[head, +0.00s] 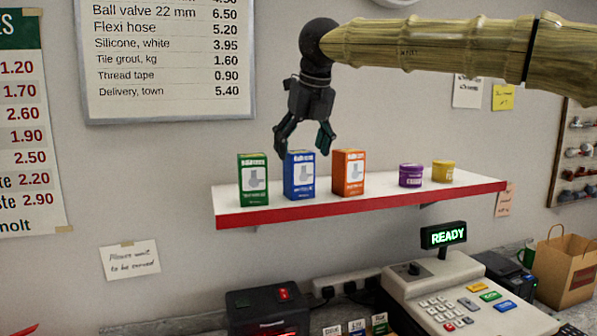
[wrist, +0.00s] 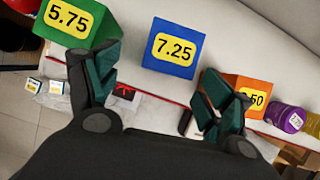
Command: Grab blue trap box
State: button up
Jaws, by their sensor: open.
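The blue trap box (head: 299,176) stands upright on the wall shelf, between a green box (head: 253,180) and an orange box (head: 348,173). In the wrist view the blue box (wrist: 172,48) shows a yellow 7.25 label and lies ahead, between my two fingers. My gripper (head: 306,148) points down above the blue box, with its fingers spread and nothing between them. In the wrist view my gripper (wrist: 160,88) has one finger overlapping the green box (wrist: 72,18) and the other overlapping the orange box (wrist: 250,92). I cannot tell whether the fingers touch these boxes.
The white shelf (head: 400,198) has a red front edge. A purple tub (head: 410,175) and a yellow tub (head: 443,171) stand right of the boxes. Below are a cash register (head: 440,285), a black device (head: 268,310) and a paper bag (head: 565,268). A price board (head: 165,108) hangs behind.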

aim_at(297, 171)
jog(key=w+f, duration=0.2)
jog(key=w+f+p, duration=0.1)
jog(key=w+f, duration=0.1)
jog(key=w+a+f+p, duration=0.1)
jog(key=w+f, duration=0.1)
jog(key=shift+w+a, duration=0.1)
jog(key=shift+w, duration=0.1)
jog(key=shift+w+f, duration=0.15)
jog(key=shift+f, duration=0.25)
jog(key=shift+s+f, duration=0.15)
jog(key=shift+s, duration=0.1)
jog(key=s, duration=0.1)
jog(key=s+r, duration=0.1)
jog(key=shift+s, duration=0.3)
jog(key=shift+w+f, duration=0.3)
jog(key=shift+w, duration=0.2)
jog(key=shift+w+f, duration=0.25)
jog(key=shift+w, duration=0.2)
jog(key=c, duration=0.6)
jog(key=shift+w, duration=0.1)
jog(key=c, duration=0.3)
jog(key=shift+s+r, duration=0.15)
jog(key=shift+s, duration=0.25)
jog(key=shift+c, duration=0.5)
jog(key=shift+w, duration=0.1)
